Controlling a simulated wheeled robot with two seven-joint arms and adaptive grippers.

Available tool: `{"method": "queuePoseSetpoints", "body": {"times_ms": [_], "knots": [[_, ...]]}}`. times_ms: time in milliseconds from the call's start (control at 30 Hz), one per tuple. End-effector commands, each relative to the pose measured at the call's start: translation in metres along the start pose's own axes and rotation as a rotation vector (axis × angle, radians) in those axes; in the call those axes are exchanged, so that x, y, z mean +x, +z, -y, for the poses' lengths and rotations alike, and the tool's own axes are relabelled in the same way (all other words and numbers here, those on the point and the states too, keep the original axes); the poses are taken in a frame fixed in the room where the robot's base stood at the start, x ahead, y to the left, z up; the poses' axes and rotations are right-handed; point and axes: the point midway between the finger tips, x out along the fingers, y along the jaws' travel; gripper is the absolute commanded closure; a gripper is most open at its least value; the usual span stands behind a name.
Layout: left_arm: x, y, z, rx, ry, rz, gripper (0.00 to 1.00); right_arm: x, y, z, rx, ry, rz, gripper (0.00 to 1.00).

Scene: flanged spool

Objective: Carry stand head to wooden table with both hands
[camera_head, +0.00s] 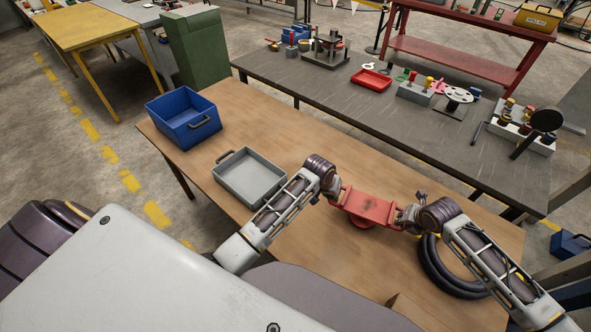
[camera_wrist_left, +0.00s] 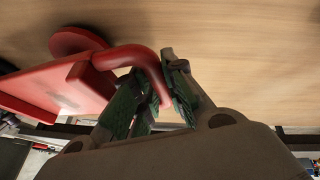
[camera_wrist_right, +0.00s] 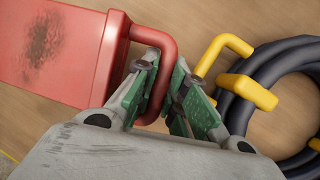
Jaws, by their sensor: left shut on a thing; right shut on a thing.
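The stand head (camera_head: 366,206) is a red, worn block with a handle at each end and a round red part under it. It is over the wooden table (camera_head: 270,128); I cannot tell whether it touches the top. My left gripper (camera_head: 335,189) is shut on its left handle, and the red handle (camera_wrist_left: 140,58) shows between the green finger pads in the left wrist view. My right gripper (camera_head: 408,217) is shut on its other handle (camera_wrist_right: 158,48), which shows between the pads in the right wrist view.
A grey tray (camera_head: 250,178) and a blue bin (camera_head: 184,121) stand on the wooden table's left part. A dark bench (camera_head: 330,88) with several tools stands behind.

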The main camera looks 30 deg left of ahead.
Motion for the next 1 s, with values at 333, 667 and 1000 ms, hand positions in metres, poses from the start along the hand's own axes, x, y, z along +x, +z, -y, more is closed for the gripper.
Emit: {"method": "queuePoseSetpoints", "body": {"times_ms": [333, 667, 1000], "knots": [[0.005, 0.001, 0.002, -0.001, -0.001, -0.004, 1.0, 0.005, 0.0, 0.002, 0.001, -0.001, 0.003, 1.0], [0.01, 0.003, 0.003, -0.001, -0.001, -0.004, 1.0, 0.01, -0.003, 0.003, 0.001, -0.001, 0.003, 1.0], [0.014, 0.006, 0.004, -0.001, -0.002, 0.0, 0.77, 0.014, -0.005, 0.004, 0.001, -0.003, 0.0, 0.77]]}}
